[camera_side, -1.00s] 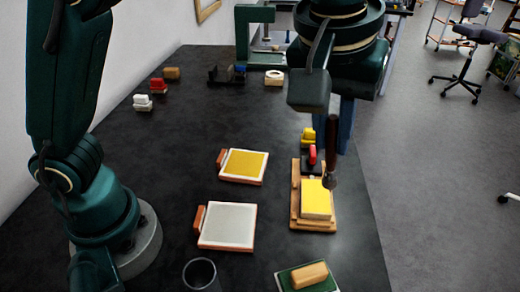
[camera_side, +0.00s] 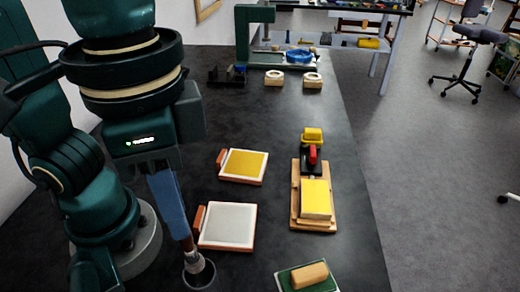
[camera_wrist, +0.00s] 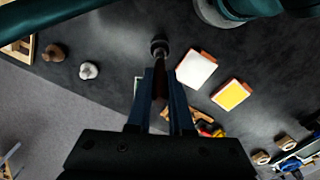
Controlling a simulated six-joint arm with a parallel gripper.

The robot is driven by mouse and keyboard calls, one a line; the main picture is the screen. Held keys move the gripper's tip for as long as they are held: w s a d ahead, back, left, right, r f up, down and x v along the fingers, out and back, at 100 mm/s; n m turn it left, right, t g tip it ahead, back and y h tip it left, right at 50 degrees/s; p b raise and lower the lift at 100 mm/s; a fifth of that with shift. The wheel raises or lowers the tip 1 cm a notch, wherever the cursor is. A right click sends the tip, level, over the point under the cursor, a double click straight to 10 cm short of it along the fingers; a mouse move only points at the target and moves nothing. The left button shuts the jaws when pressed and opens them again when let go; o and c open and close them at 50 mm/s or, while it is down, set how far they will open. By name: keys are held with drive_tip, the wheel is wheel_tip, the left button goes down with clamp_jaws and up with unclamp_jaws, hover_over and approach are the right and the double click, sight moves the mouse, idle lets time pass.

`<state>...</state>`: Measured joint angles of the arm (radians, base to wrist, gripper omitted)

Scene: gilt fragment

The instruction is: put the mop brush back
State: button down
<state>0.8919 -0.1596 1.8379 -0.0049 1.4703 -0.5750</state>
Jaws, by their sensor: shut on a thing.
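My gripper (camera_side: 182,232) is at the lower left in the side view, its blue fingers shut on the mop brush (camera_side: 189,250), which has a dark handle and a pale lower end. The brush points down, slightly tilted, at the mouth of a dark round cup (camera_side: 206,279). I cannot tell how far its tip is inside. In the wrist view my gripper (camera_wrist: 160,78) has the brown brush handle (camera_wrist: 160,90) between its fingers, with the cup (camera_wrist: 158,42) just beyond.
A white-topped tile (camera_side: 228,226) and a gold-topped tile (camera_side: 243,165) lie close by. A wooden board (camera_side: 314,222) with a yellow pad (camera_side: 316,197) stands right of them. A green pad (camera_side: 290,288) with a tan block (camera_side: 309,275) is at the front.

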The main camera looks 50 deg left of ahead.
sight(193, 256)
drive_tip(key=shift+f, duration=4.3)
drive_tip(key=c, duration=0.8)
unclamp_jaws()
drive_tip(key=shift+f, duration=0.15)
wheel_tip(193, 256, up, 12)
drive_tip(key=shift+w+r, duration=0.1)
drive_tip(key=w+a+f+n+t, duration=0.1)
drive_tip(key=w+a+f+t, duration=0.1)
drive_tip(key=a, duration=0.2)
drive_tip(key=w+a+f+n+t, duration=0.1)
drive_tip(key=w+a+f, duration=0.1)
drive_tip(key=w+a, duration=0.1)
drive_tip(key=w+a+f+n+t, duration=0.1)
drive_tip(key=w+a+f+t, duration=0.1)
drive_tip(key=a, duration=0.3)
drive_tip(key=shift+w+a+f+n+t, duration=0.25)
drive_tip(key=shift+a+f+n+t, duration=0.05)
drive_tip(key=shift+f, duration=0.05)
